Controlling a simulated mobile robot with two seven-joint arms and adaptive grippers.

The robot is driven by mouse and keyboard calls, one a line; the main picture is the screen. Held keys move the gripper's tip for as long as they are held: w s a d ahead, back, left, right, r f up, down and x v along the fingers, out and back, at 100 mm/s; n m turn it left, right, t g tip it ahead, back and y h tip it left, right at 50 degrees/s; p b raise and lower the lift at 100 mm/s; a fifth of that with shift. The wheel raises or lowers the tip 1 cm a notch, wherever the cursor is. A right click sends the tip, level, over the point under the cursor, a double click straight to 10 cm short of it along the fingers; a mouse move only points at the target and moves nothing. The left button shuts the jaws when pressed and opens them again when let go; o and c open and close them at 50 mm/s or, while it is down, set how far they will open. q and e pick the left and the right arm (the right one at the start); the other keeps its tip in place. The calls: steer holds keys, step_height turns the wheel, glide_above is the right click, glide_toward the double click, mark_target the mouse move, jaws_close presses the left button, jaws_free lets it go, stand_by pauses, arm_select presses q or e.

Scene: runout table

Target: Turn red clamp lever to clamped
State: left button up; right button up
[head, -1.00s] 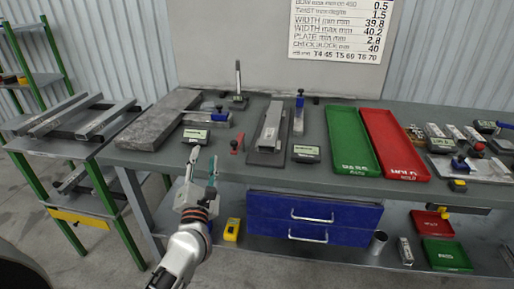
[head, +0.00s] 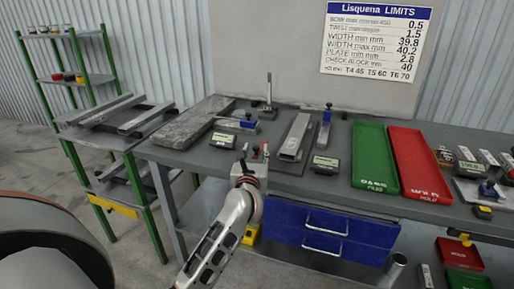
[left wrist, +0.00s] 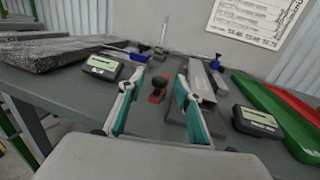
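The red clamp lever (left wrist: 157,92) stands on the grey table and shows in the left wrist view as a red piece with a dark knob. It lies between the two fingers in that picture, with a gap on each side. In the head view the lever (head: 264,147) is largely hidden at the fingers. My left gripper (left wrist: 160,80) is open and empty, pointing over the table's front edge toward the lever. In the head view the left gripper (head: 254,156) shows from behind. Whether a finger touches the lever cannot be told. My right gripper is not in view.
Dark gauge boxes with displays stand left (left wrist: 102,67) and right (left wrist: 256,121) of the lever. A grey channel piece (head: 296,137) lies right of it, a granite slab (head: 195,122) left. Green (head: 372,158) and red (head: 414,166) trays lie farther right. Blue drawers (head: 330,228) hang below.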

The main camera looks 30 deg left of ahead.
mark_target(261, 145)
arm_select(q)
steer(key=shift+x, duration=1.35)
jaws_close()
